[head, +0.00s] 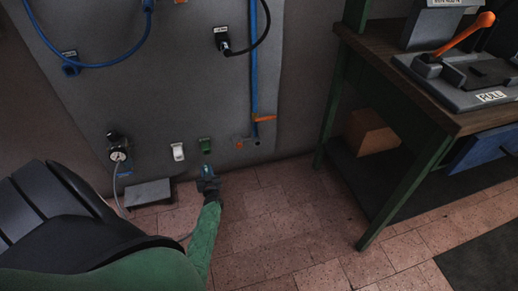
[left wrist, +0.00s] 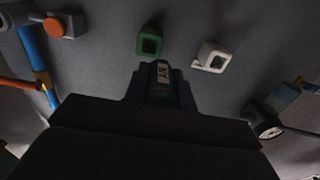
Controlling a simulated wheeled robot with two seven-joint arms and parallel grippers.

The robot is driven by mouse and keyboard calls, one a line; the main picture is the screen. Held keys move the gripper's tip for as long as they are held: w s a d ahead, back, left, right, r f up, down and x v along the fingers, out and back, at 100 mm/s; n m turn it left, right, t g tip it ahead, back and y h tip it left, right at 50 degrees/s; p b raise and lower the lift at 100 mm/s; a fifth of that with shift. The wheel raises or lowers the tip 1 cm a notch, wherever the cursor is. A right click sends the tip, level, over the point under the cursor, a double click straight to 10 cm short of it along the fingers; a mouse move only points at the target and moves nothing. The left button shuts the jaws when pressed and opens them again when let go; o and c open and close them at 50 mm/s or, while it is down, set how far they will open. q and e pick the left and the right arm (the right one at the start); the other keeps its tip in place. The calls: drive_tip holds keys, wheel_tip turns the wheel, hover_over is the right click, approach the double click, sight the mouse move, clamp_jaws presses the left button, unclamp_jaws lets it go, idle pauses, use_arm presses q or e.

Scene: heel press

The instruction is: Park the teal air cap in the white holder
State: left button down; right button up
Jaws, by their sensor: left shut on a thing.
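My left gripper (head: 208,183) is low in front of the wall, just below the green holder (head: 205,145). It is shut on the teal air cap (left wrist: 163,76), which bears a small pale label in the left wrist view. The gripper hides much of the cap. The white holder (head: 178,152) is on the wall, a little left of the green one in the head view. In the left wrist view the green holder (left wrist: 150,42) is ahead of the cap and the white holder (left wrist: 211,57) is to its right. Both holders look empty. My right gripper is not seen.
A pressure gauge (head: 118,155) with a thin hose is left of the holders. An orange fitting (head: 240,143) and a blue pipe (head: 254,70) are to their right. A grey block (head: 148,192) is on the floor by the wall. A workbench (head: 350,35) stands at right.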

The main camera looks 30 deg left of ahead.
use_arm(q)
drive_tip(key=s+a+p, duration=0.1)
drive_tip(key=s+a, duration=0.6)
drive_tip(key=s, duration=0.2)
drive_tip(key=shift+a, duration=0.4)
idle(0.8)
drive_tip(key=shift+a, duration=0.2)
drive_tip(key=x, duration=0.4)
drive_tip(key=shift+w+a+b, duration=0.2)
drive_tip(key=shift+w+b, duration=0.05)
drive_tip(key=shift+b, duration=0.05)
idle(1.0)
drive_tip(key=shift+p, duration=0.35)
idle(1.0)
idle(0.4)
idle(0.4)
